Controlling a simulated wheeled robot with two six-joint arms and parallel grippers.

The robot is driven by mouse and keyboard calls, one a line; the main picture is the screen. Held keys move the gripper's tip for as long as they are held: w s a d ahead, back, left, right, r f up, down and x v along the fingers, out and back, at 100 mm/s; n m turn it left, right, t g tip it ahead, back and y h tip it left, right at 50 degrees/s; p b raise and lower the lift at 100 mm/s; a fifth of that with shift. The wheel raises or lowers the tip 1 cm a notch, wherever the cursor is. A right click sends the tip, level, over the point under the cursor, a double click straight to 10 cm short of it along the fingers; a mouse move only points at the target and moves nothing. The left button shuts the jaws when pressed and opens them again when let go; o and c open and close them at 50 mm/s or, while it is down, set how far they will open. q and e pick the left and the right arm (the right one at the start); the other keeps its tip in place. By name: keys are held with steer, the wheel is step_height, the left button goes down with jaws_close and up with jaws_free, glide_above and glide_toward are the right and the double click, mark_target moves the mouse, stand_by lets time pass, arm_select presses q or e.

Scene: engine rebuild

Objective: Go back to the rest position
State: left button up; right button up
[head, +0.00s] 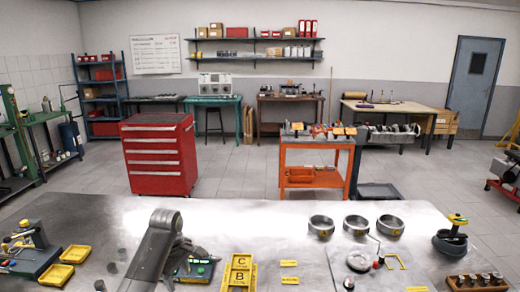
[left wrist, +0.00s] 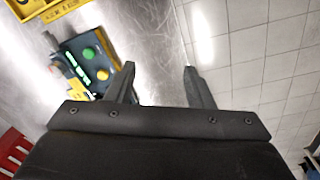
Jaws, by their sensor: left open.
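My left arm (head: 157,246) rises over the front of the metal workbench (head: 265,218), left of the middle in the head view. My left gripper (left wrist: 160,82) shows in the left wrist view with its two dark fingers apart and nothing between them. The bench edge and tiled floor show beyond the fingertips. I cannot make out the left fingers in the head view. My right gripper is in neither view.
A yellow tray (head: 239,272) is further right. Three metal rings (head: 356,225) stand at the back right. Yellow bins (head: 75,253) lie left.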

arm_select(q)
steer(key=s+a+f+m+t, duration=0.1)
steer(key=s+a+f+m, duration=0.15)
steer(key=s+f, duration=0.6)
steer(key=s+a+f+m, duration=0.2)
steer(key=s+f+m, duration=0.25)
steer(key=s, duration=0.65)
steer(key=s+a+r+m+t+y, duration=0.1)
steer(key=s+a+r+m, duration=0.15)
steer(key=s, duration=0.85)
steer(key=s+a+r+m+t+y, duration=0.1)
steer(key=s+r+m, duration=0.15)
steer(key=s, duration=0.95)
step_height(320, 180, down, 30)
steer(key=a+r+g+b, duration=0.1)
steer(key=b, duration=0.3)
steer(key=s+f+b, duration=0.2)
steer(key=s+f, duration=0.5)
steer(key=f, duration=0.3)
steer(key=s+d+f+g+h+b, duration=0.1)
steer(key=s+f+b, duration=0.1)
steer(key=s+f, duration=0.5)
step_height(320, 180, down, 3)
steer(key=shift+s+d+r+g, duration=0.15)
steer(key=shift+s+g, duration=0.15)
steer(key=shift+s, duration=0.1)
